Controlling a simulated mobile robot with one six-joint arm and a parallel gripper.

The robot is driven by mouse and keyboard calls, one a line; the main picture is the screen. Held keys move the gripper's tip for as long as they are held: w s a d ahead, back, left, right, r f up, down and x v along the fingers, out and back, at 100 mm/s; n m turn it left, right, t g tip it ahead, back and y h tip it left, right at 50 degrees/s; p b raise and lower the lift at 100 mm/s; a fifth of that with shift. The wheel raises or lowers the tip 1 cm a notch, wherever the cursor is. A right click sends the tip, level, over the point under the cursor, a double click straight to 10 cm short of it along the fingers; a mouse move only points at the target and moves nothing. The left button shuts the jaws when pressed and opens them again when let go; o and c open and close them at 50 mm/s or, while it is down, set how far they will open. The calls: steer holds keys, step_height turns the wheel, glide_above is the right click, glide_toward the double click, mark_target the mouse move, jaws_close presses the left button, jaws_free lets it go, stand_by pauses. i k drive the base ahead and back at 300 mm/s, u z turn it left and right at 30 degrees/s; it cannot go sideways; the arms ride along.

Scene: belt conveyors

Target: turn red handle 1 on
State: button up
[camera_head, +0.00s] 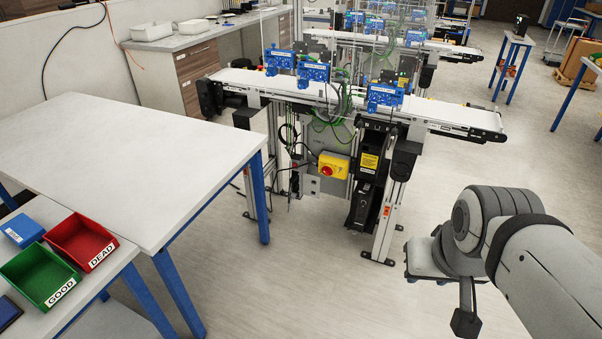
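A red handle (326,170) sits on a yellow switch box (334,165) on the front frame of the nearest belt conveyor (455,114), below the belt. The handle is small in the picture, and I cannot tell which way it is turned. No number on it is readable. My arm comes in from the right edge. My gripper (466,322) hangs low at the right, over the floor, well apart from the switch box and to its right. Its fingers are too partly seen to tell whether they are open.
A white table (130,150) with blue legs stands at the left. A red bin (80,243) and a green bin (45,275) sit on a lower table. Further conveyors stand behind. The floor (310,280) before the switch box is clear.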

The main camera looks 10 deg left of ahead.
mark_target(326, 169)
steer(key=u, duration=0.95)
steer(key=i, duration=2.85)
steer(key=z, duration=2.2)
steer(key=i, duration=0.45)
steer(key=u, duration=0.05)
steer(key=k, duration=0.45)
steer(key=u, duration=0.15)
